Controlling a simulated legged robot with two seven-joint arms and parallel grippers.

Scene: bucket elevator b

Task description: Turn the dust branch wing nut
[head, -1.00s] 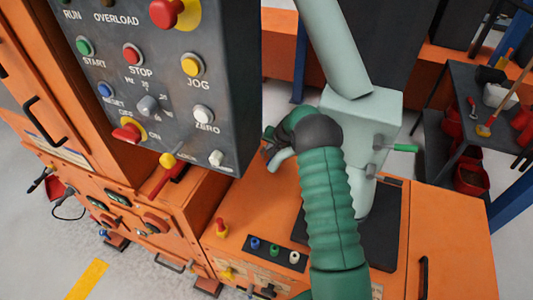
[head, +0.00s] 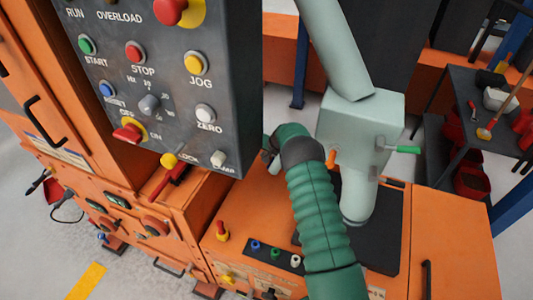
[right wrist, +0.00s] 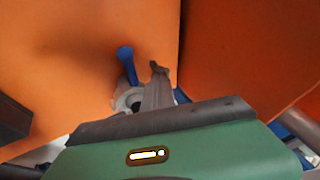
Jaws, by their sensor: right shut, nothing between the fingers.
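My right arm, in green sleeving, rises from the bottom of the head view and bends left. Its gripper (head: 270,150) is mostly hidden behind the wrist, close to the control panel's right edge. In the right wrist view the fingers (right wrist: 158,85) are shut and empty. A blue lever-like part (right wrist: 126,65) stands just left of them, by a pale round fitting (right wrist: 128,100) against an orange wall. I cannot tell whether this is the dust branch wing nut. In the head view a pale green duct (head: 362,120) has a green-handled lever (head: 402,149) and an orange handle (head: 332,159). My left gripper is not in view.
The dark control panel (head: 225,90) stands close left of my right wrist. Orange machine housing (head: 450,235) lies below, with several small knobs. A dark shelf (head: 470,95) with red bins is at the right. Open floor (head: 130,265) shows at the lower left.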

